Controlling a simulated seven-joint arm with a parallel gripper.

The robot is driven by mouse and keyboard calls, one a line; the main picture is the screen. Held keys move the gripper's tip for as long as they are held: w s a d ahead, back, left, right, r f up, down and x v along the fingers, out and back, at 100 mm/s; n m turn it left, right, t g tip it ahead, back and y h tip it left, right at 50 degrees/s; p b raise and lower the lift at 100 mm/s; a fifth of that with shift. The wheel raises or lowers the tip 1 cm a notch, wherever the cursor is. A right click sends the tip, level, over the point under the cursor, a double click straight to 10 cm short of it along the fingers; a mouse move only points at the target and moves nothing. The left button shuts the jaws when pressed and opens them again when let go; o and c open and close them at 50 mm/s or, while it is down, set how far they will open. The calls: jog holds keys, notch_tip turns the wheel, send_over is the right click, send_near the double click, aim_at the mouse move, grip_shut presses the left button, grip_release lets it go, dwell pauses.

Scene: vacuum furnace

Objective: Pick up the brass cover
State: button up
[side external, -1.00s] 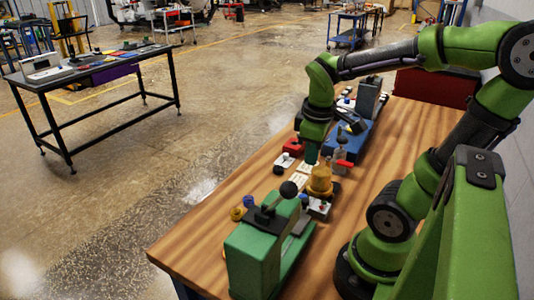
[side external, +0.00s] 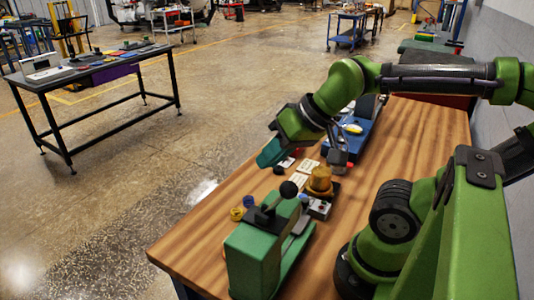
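Whether the fingers are open or shut is too small to tell. I see nothing clearly held.
A green fixture with a black ball lever (side external: 260,245) stands at the bench's near end. A small grey-white box (side external: 319,208) sits before the cover.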

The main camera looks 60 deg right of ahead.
jog(key=o, duration=1.4)
jog(key=w+d+f+m+g+h, duration=0.1)
jog(key=w+d+f+m+g, duration=0.1)
jog(key=d+m, duration=0.35)
jog(key=m+g+h, duration=0.1)
jog(key=m+g, duration=0.4)
jog(key=m, duration=1.4)
send_over(322, 171)
jog(key=f, duration=1.2)
jog(key=shift+w+a, duration=0.25)
jog(key=shift+s+d+f, duration=0.15)
jog(key=shift+f, duration=1.2)
jog(key=shift+s+d+f, duration=0.1)
jog(key=shift+d+f, duration=0.05)
jog(key=shift+f, duration=1.2)
